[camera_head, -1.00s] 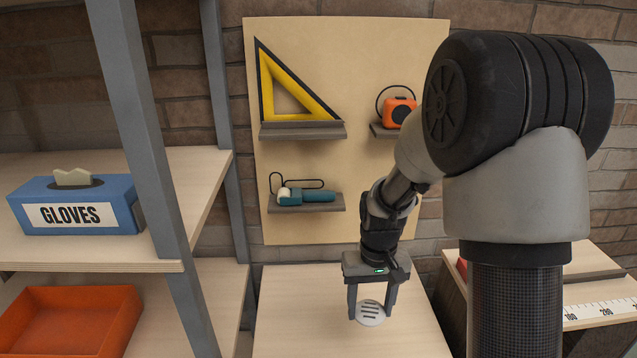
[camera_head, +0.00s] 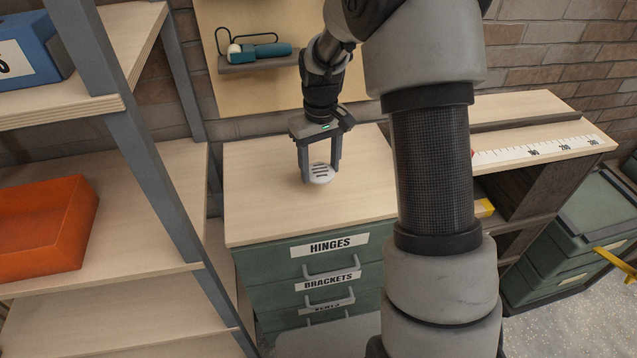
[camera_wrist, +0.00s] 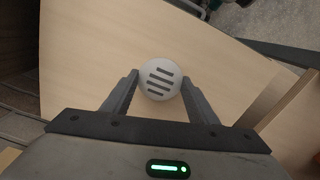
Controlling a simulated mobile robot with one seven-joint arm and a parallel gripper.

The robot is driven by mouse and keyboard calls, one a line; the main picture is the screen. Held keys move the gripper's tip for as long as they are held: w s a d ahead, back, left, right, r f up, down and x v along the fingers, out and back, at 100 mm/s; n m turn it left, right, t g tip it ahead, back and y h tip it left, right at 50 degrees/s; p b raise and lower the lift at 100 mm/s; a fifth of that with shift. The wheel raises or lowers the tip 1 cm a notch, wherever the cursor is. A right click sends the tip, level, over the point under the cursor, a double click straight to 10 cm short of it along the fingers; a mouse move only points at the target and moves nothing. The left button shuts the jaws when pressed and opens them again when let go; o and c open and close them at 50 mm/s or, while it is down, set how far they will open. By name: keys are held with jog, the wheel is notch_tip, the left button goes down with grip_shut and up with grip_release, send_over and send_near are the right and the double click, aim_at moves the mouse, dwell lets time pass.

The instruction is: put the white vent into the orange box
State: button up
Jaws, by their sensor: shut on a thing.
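The white vent (camera_head: 320,173) is a round disc with dark slots, at the top of the green drawer cabinet (camera_head: 300,205). My gripper (camera_head: 321,175) points down over the cabinet and is shut on the vent, one finger on each side. In the wrist view the vent (camera_wrist: 160,79) shows between my two fingers (camera_wrist: 160,95). I cannot tell whether the vent touches the cabinet top or hangs just above it. The orange box (camera_head: 75,232) is an open tray on a shelf at the left, cut off by the picture edge. It is apart from my gripper.
A grey shelf post (camera_head: 150,180) stands between the box and the cabinet. An upper shelf (camera_head: 115,65) with a blue glove box (camera_head: 45,45) is above the orange box. A pegboard shelf with a teal tool (camera_head: 262,50) is behind. A ruler (camera_head: 535,148) lies on the right bench.

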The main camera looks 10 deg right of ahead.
aim_at(320, 191)
jog(key=shift+f, duration=2.3)
jog(key=shift+f+b, duration=0.2)
jog(key=shift+b, duration=0.1)
jog(key=o, duration=1.1)
